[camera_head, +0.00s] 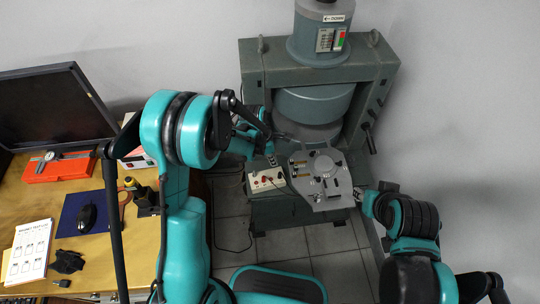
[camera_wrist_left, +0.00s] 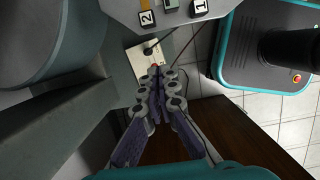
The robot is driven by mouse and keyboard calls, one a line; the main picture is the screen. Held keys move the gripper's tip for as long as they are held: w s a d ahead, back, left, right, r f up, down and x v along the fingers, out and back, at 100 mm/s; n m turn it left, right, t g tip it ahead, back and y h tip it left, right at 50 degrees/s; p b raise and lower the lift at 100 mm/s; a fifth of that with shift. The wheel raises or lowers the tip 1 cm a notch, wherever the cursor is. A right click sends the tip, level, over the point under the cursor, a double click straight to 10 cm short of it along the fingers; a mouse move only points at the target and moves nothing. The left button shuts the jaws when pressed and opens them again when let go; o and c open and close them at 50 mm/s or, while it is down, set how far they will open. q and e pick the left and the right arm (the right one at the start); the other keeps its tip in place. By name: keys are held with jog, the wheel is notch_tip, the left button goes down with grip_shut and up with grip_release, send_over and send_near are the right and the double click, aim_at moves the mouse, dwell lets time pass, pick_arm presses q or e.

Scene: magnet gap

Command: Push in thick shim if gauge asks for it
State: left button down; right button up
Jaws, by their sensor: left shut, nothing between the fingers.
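A grey metal plate (camera_head: 325,190) with small brass-coloured pieces (camera_head: 299,164) and dark fittings is mounted at the front of the green magnet machine (camera_head: 250,80). I cannot tell which piece is the thick shim, and no gauge reading is legible.
The control box (camera_head: 266,180) with a red knob and cables sits left of the plate. A wooden desk (camera_head: 90,250) at left holds a monitor (camera_head: 50,100), a red case (camera_head: 55,170), a blue mat and a paper sheet (camera_head: 28,252). A grey wall is close on the right.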

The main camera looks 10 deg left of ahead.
aim_at(291, 160)
pick_arm(q)
jog(key=shift+w+d+r+b, duration=0.1)
jog(key=shift+w+d+b, duration=0.2)
jog(key=shift+d, duration=0.65)
jog(key=shift+w+d+b, duration=0.1)
jog(key=shift+w+d, duration=0.25)
jog(key=shift+d, duration=0.6)
pick_arm(e)
jog(key=shift+f, duration=0.6)
pick_arm(q)
jog(key=shift+w+d, duration=0.25)
jog(key=shift+d, duration=0.5)
jog(key=shift+w+d, duration=0.2)
jog(key=shift+d, duration=0.5)
pick_arm(e)
jog(key=shift+a, duration=0.1)
pick_arm(q)
jog(key=shift+a, duration=0.1)
